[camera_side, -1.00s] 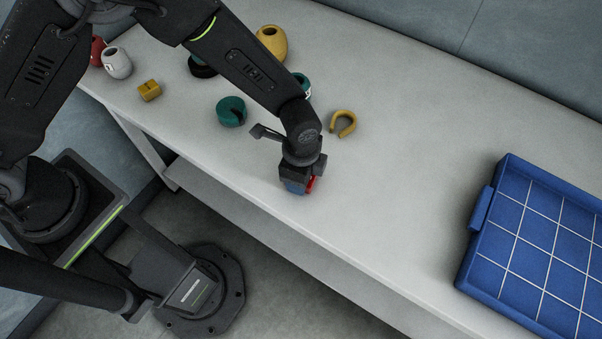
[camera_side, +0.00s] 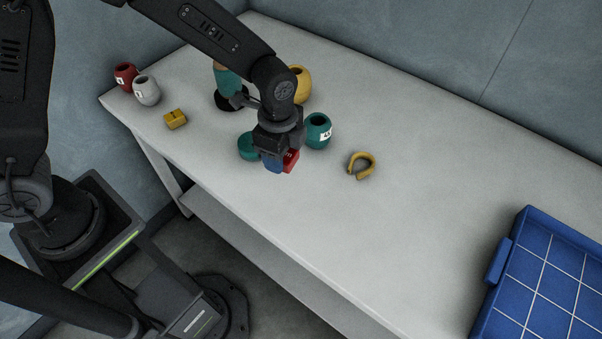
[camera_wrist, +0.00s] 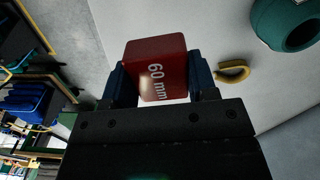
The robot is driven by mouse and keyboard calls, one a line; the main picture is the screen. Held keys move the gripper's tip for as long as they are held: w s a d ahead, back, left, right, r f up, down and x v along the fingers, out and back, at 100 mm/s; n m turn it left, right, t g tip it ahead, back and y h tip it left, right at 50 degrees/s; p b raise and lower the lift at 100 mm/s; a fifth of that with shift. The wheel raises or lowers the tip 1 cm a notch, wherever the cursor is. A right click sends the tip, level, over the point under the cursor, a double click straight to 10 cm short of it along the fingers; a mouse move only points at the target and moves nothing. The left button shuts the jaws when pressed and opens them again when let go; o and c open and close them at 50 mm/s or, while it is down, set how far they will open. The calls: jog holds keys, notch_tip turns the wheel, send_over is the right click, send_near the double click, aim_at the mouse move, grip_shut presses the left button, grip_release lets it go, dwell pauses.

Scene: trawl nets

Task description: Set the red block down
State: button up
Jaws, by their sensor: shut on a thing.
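The red block (camera_side: 291,161) is held in my gripper (camera_side: 281,161), between its blue fingers, over the white table (camera_side: 330,230) in the side view. In the wrist view the red block (camera_wrist: 158,70) shows large, with "60 mm" in white on its face. The blue fingers of my gripper (camera_wrist: 158,82) press on its left and right sides. The gap between the block and the table cannot be told clearly, as the gripper covers part of the block in the side view.
A teal disc-like piece (camera_side: 247,146) is partly behind my gripper, and a teal jar (camera_side: 318,131) stands close on its right. A yellow open ring (camera_side: 361,167) lies farther right. A blue gridded tray (camera_side: 508,262) is at far right. The table between ring and tray is clear.

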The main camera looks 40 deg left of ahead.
jog(key=shift+w+a+r, duration=0.1)
jog(key=shift+a+r, duration=0.2)
jog(key=shift+a, duration=0.15)
jog(key=shift+w+d, duration=0.3)
jog(key=shift+w, duration=0.05)
jog(key=w+d+m, duration=0.1)
jog(key=w+d, duration=0.5)
jog(key=d, duration=0.2)
jog(key=m, duration=0.2)
send_over(408, 240)
notch_tip(408, 240, down, 7)
jog(key=shift+r, duration=0.1)
jog(key=shift+f, duration=2)
jog(key=o, duration=0.9)
jog(key=shift+f, duration=0.15)
jog(key=shift+o, duration=0.2)
